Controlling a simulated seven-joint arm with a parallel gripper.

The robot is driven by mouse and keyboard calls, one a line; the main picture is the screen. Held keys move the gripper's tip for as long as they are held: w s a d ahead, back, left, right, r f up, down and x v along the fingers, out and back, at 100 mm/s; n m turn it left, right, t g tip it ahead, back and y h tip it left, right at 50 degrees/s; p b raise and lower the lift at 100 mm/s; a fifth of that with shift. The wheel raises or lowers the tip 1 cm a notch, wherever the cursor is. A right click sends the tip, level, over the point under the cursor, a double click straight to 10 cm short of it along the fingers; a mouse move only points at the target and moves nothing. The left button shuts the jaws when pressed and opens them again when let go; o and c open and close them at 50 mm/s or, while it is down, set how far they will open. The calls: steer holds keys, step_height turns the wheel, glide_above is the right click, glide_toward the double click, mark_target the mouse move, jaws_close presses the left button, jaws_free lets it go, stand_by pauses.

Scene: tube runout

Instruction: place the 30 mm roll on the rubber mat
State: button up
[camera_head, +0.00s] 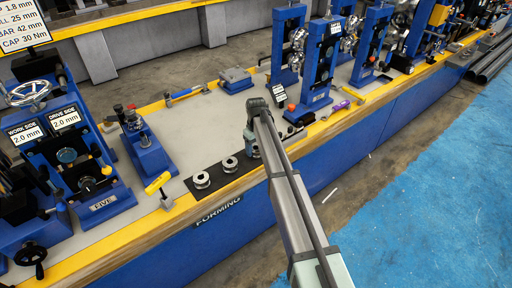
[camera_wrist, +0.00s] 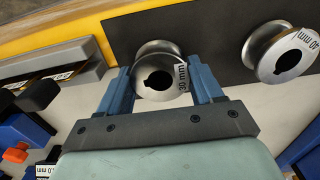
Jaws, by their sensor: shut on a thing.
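The 30 mm roll (camera_wrist: 157,76) is a bright metal spool with a dark keyed bore and a "30 mm" label. My gripper (camera_wrist: 160,88) is shut on it, one blue finger on each side. In the wrist view the roll overlaps the black rubber mat (camera_wrist: 215,35); I cannot tell whether it touches it. A 40 mm roll (camera_wrist: 284,52) sits on the mat to the right. In the head view the mat (camera_head: 216,173) lies near the bench's front edge, with rolls on it, and my gripper (camera_head: 250,137) is at its right end, partly hidden by my arm.
A yellow-handled tool (camera_head: 158,184) lies left of the mat, near a blue fixture (camera_head: 146,148). Blue roll stands (camera_head: 318,65) rise to the right and behind. The grey bench top behind the mat is mostly clear.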

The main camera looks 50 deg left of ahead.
steer(key=o, duration=1.1)
steer(key=shift+f, duration=0.1)
step_height(320, 180, up, 12)
steer(key=shift+r, duration=0.15)
